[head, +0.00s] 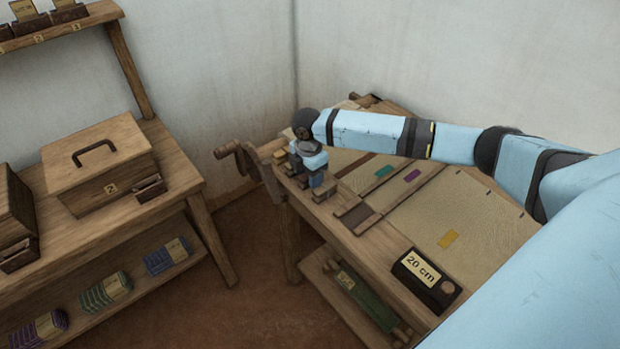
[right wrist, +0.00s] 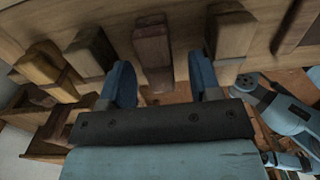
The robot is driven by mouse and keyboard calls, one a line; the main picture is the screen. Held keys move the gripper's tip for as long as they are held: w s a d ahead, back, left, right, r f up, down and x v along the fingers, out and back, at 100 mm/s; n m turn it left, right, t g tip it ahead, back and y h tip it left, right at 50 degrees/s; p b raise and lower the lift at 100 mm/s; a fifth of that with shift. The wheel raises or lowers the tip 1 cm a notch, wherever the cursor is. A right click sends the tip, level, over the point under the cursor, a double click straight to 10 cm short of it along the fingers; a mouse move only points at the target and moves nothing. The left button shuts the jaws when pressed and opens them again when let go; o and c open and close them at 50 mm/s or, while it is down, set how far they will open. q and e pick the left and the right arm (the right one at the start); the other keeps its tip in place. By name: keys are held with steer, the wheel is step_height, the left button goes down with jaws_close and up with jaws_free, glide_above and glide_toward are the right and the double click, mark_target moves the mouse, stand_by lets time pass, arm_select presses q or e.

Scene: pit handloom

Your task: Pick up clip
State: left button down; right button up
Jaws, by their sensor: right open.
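Several wooden clip-like blocks stand along the loom's left edge. In the right wrist view, a reddish-brown clip (right wrist: 153,44) lies between the fingers of my right gripper (right wrist: 162,82). The fingers are open and apart, one on each side of it. I see no firm contact. Lighter wooden clips (right wrist: 91,50) (right wrist: 230,35) stand to either side. My left gripper is not seen clearly in either view.
The loom (head: 405,262) carries cloth with teal, purple and yellow patches. A dark block marked "20 cm" (head: 425,281) lies near its front edge. A bench at left holds a wooden box labelled 2 (head: 100,170); striped bundles (head: 105,290) lie on its lower shelf. Floor lies between.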

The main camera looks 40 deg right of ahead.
steer(key=shift+f, duration=0.25)
steer(key=c, duration=1)
steer(key=shift+r, duration=0.1)
